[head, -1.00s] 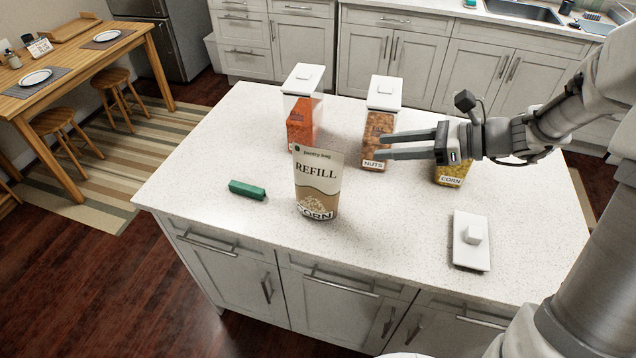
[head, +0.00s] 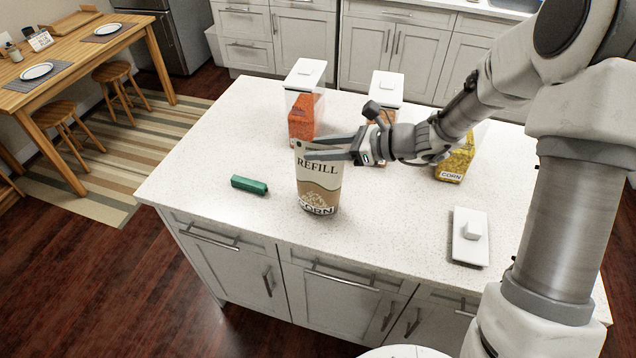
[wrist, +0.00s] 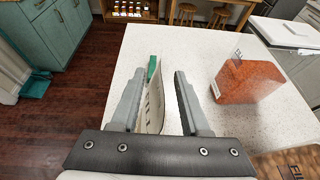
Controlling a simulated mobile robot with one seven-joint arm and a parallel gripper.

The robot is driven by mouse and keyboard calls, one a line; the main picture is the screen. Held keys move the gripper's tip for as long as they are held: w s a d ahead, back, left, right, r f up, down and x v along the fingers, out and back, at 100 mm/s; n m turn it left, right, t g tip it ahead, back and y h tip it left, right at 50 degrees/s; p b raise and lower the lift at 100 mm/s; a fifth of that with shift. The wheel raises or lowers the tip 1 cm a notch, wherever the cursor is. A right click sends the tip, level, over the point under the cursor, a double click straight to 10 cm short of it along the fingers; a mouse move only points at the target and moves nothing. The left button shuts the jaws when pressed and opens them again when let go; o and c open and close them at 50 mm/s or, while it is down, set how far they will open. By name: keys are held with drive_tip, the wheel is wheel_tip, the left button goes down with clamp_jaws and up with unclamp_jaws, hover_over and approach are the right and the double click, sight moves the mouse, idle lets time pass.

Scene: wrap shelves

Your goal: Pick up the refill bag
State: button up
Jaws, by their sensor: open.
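The refill bag (head: 318,185) is a tan and cream pouch marked "REFILL" and "CORN". It stands upright on the white island counter. My gripper (head: 312,148) is open at the bag's upper part in the head view, its fingers reaching over the top from the right. In the wrist view the bag (wrist: 153,108) shows edge-on between the two open fingers (wrist: 157,85), closer to the left finger. I cannot tell whether that finger touches it.
A green block (head: 249,185) lies left of the bag. A lidded container with red contents (head: 304,112) stands behind it. A yellow corn container (head: 453,163) and a loose white lid (head: 470,247) are to the right.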

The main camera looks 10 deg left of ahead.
drive_tip(key=shift+a+f, duration=0.1)
drive_tip(key=shift+a, duration=0.2)
clamp_jaws()
idle(1.2)
